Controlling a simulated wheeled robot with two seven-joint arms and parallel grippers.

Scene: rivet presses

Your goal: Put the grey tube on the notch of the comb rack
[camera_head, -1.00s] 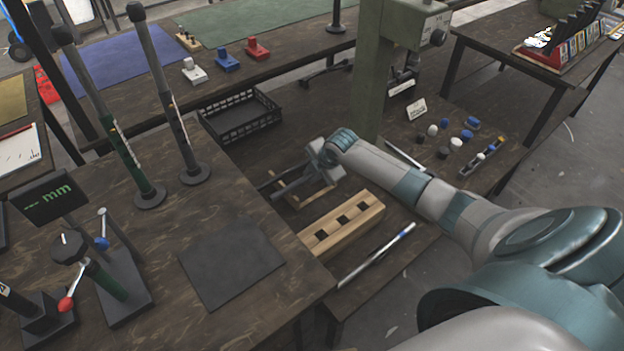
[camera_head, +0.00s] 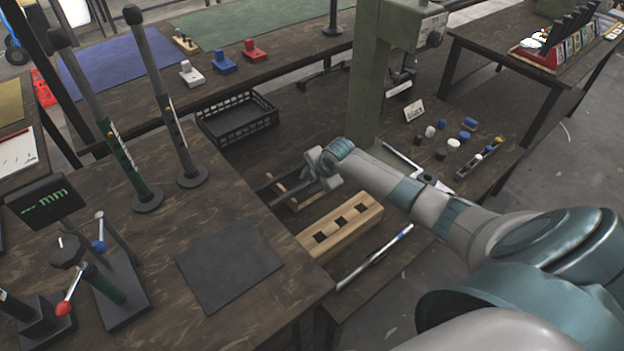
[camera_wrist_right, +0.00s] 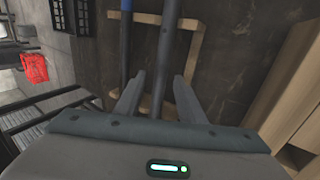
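My right gripper (camera_head: 297,186) hangs over a light wooden frame, which I take as the comb rack (camera_head: 312,199), on the low table. In the right wrist view, the rack (camera_wrist_right: 197,45) lies beyond the fingers. A long grey tube (camera_wrist_right: 167,45) runs between my right gripper's two fingers (camera_wrist_right: 160,85), with a gap visible on each side, so the gripper looks open around or above it. The tube crosses over the rack's bar; whether it sits in a notch I cannot tell. A darker blue-ended tube (camera_wrist_right: 126,45) lies left of it. My left gripper is out of view.
A wooden block with square holes (camera_head: 365,214) stands right beside the rack, with a blue-tipped rod (camera_head: 375,257) in front. A black crate (camera_head: 238,118) is behind. The press column (camera_head: 366,80) rises behind my arm. A black mat (camera_head: 230,265) lies on the near table.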

